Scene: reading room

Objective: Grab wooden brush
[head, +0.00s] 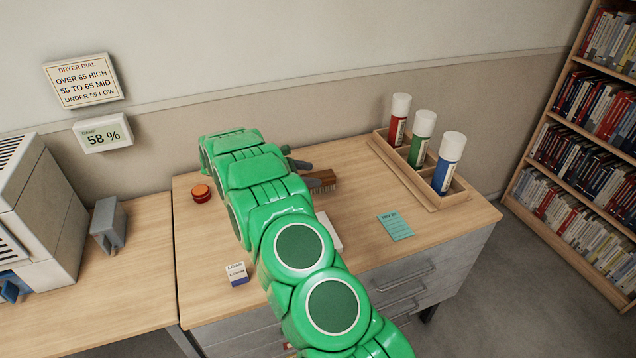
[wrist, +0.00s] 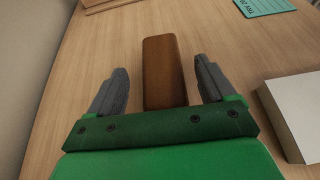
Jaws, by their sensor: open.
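The wooden brush (head: 322,182) lies on the desk, partly hidden behind my green arm in the head view; its brown block and dark bristles show. In the wrist view the brush (wrist: 163,72) is a brown block lying lengthwise between my two grey fingers. My gripper (wrist: 160,85) is open, with one finger on each side of the brush and a visible gap on both sides. The near end of the brush is hidden by the gripper's green body. In the head view a grey fingertip of my gripper (head: 301,164) shows beside the brush.
A wooden rack (head: 432,195) with red, green and blue bottles stands at the right back. A teal note (head: 396,227) lies in front of it. A white block (wrist: 296,115) lies right of the gripper. A red round object (head: 201,193) and a small labelled box (head: 237,274) lie left.

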